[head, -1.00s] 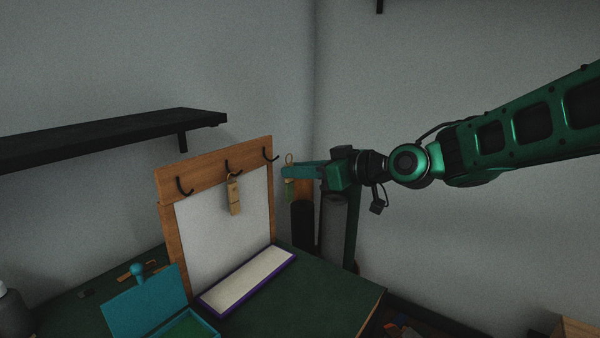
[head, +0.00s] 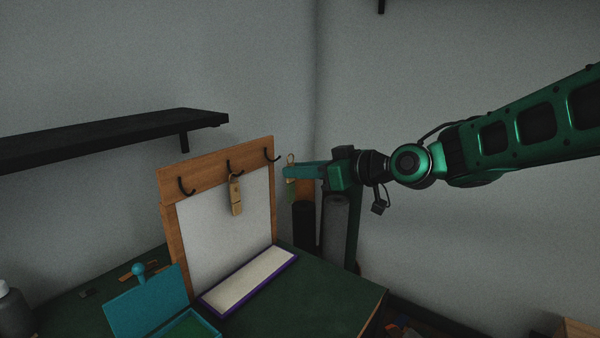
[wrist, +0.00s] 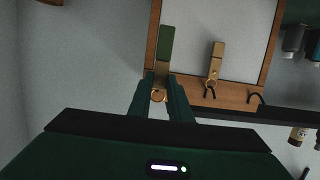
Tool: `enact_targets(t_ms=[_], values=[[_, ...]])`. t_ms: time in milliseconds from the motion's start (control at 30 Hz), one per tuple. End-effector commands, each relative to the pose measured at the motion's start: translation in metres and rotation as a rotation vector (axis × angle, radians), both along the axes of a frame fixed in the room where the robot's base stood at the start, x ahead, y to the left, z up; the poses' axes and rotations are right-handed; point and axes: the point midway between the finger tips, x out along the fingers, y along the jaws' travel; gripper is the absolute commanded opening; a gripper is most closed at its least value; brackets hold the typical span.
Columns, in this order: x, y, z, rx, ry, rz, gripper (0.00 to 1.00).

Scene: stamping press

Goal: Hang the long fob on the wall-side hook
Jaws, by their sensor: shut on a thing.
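A wooden board (head: 168,232) with a white panel carries a row of three dark hooks along its top rail. A tan fob (head: 236,196) hangs on the middle hook (head: 233,168); it also shows in the wrist view (wrist: 216,55). The right hook (head: 272,156), nearest the room's corner, is bare, as is the left hook (head: 185,187). My gripper (head: 289,171) is just right of the right hook, shut on a green-and-tan fob (wrist: 165,45). Its ring (wrist: 158,96) stands above the fingers in the head view, and the fob hangs below. In the wrist view my fingers hide the nearest hook.
A purple-rimmed tray (head: 204,301) lies before the board on the green table (head: 335,297). An open teal box (head: 148,300) stands at front left. A black shelf (head: 100,138) is on the left wall. Dark and grey cylinders (head: 335,225) stand behind the table's right side.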

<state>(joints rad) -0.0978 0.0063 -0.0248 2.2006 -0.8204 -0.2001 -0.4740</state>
Motion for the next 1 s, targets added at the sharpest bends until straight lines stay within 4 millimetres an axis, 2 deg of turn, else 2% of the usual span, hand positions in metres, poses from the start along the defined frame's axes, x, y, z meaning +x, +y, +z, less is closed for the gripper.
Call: enact_targets(t_ms=[1000], values=[[0.015,0.019,0.0,0.0,0.0,0.0,0.0]])
